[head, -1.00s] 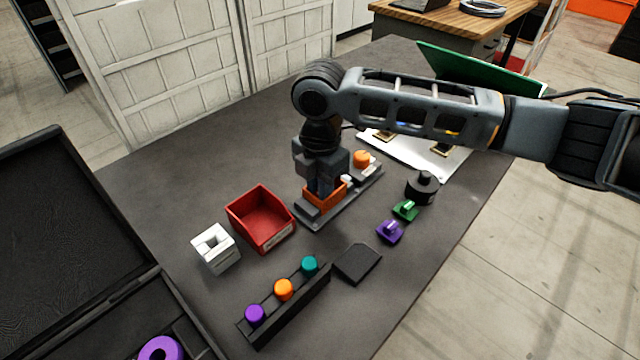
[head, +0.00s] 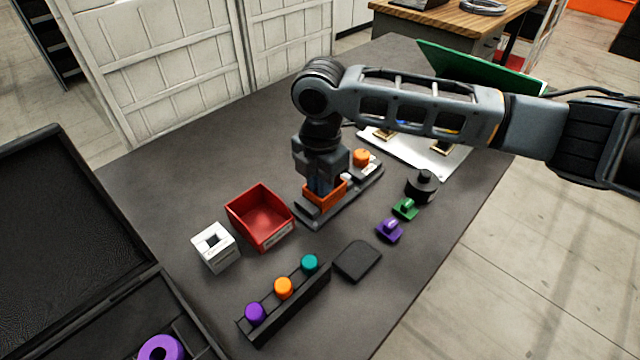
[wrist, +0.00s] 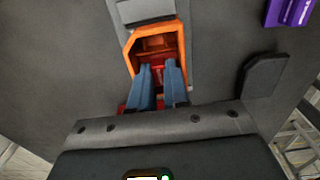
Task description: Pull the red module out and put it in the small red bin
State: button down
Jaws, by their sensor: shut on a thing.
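My gripper (head: 322,188) points down at the orange housing (head: 326,197) on a grey base plate, right of the small red bin. The wrist view shows its two blue-grey fingers (wrist: 158,84) reaching into the orange housing (wrist: 130,53). Red material, the red module (wrist: 156,76), shows between and beyond the fingertips inside the housing. The gripper is shut on it; the fingers hide part of it. The small red bin (head: 244,222) is an open box and looks empty in the head view.
A white hollow block (head: 216,262) stands left of the bin. A dark rack (head: 296,306) with purple, orange and teal knobs and a flat dark pad (head: 357,261) lie in front. Purple (head: 390,231) and green (head: 405,209) pieces and a black cylinder (head: 422,187) stand right.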

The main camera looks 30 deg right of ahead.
jog(key=shift+r, duration=0.35)
dwell(0.4)
jog(key=shift+r+p, duration=0.5)
jog(key=shift+r, duration=2.4)
jog(key=shift+d, duration=0.1)
